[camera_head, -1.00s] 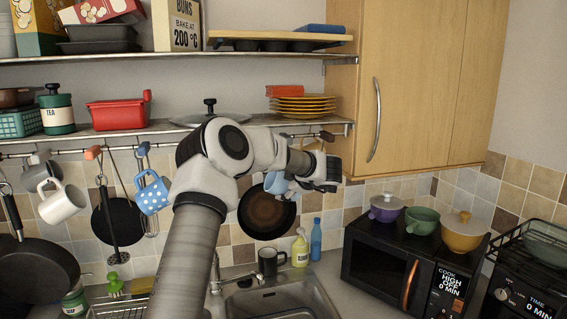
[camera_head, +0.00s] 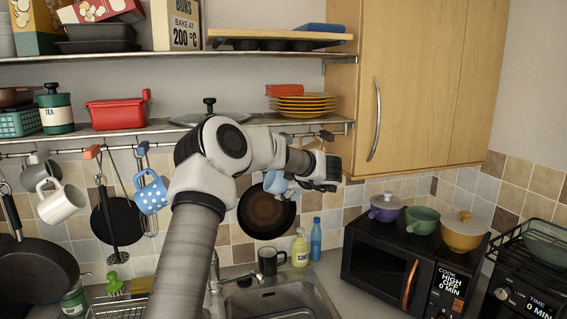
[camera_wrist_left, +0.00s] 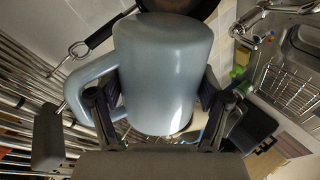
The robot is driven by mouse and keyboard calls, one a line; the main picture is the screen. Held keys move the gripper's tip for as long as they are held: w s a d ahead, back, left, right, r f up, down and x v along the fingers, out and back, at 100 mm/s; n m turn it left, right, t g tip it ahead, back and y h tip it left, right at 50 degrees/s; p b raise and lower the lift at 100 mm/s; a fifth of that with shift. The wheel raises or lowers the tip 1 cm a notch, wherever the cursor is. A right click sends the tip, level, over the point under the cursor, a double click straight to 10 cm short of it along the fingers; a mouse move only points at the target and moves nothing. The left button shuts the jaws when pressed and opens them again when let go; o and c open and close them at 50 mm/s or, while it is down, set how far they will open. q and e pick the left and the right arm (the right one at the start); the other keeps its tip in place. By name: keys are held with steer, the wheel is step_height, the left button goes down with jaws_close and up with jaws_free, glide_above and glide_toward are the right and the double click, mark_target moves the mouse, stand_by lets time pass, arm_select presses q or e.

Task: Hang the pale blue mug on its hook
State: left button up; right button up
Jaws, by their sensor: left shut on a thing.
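The pale blue mug (camera_head: 275,183) is just under the rail, in front of the dark round pan, partly hidden by my arm in the head view. My left gripper (camera_head: 293,183) is shut on it. In the left wrist view the mug (camera_wrist_left: 165,72) fills the middle, with one finger of my left gripper (camera_wrist_left: 155,103) on each side. The mug's handle (camera_wrist_left: 85,85) points left, close to the metal rods; I cannot tell whether it is around a hook. My right gripper is not in view.
A blue dotted mug (camera_head: 152,192) and a white mug (camera_head: 62,201) hang from the rail at left. The pan (camera_head: 266,216) hangs behind the mug. A shelf (camera_head: 240,123) lies above, a cabinet (camera_head: 410,80) at right, a microwave (camera_head: 400,262) below right.

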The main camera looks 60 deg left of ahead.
arm_select(q)
steer(key=shift+w+a, duration=0.1)
steer(key=shift+a, duration=0.2)
steer(key=shift+w+a, duration=0.15)
steer(key=shift+a, duration=0.25)
steer(key=shift+a, duration=0.1)
stand_by(0.4)
steer(key=shift+w+a+f, duration=0.1)
steer(key=shift+w+a, duration=0.15)
steer(key=shift+a, duration=0.45)
steer(key=shift+w+a+f, duration=0.2)
steer(key=shift+a+f, duration=0.15)
steer(key=shift+a, duration=0.1)
steer(key=shift+a+f, duration=0.15)
steer(key=shift+f, duration=0.2)
stand_by(1.1)
